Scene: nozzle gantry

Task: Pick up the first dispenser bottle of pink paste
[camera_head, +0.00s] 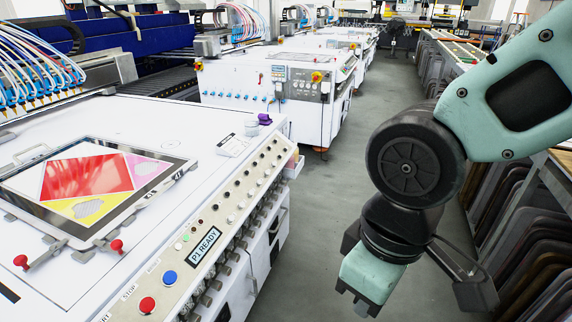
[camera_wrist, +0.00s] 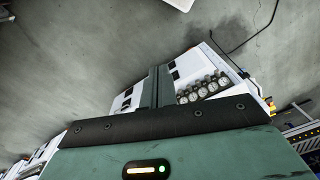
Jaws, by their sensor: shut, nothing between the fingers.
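I cannot make out a dispenser bottle of pink paste for certain in either view. A small purple-topped item (camera_head: 264,119) and a small pale round item (camera_head: 251,128) stand at the far right corner of the near white machine; they are too small to identify. My gripper (camera_head: 354,297) hangs low over the aisle, right of that machine and apart from it.
The near white machine (camera_head: 75,270) carries a framed panel (camera_head: 110,235) with red, yellow and pink areas, and a front row of knobs and buttons. A small side tray (camera_head: 294,166) sticks out at its right. More machines stand behind. Racks (camera_head: 500,215) line the right. Grey floor (camera_head: 320,200) lies between.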

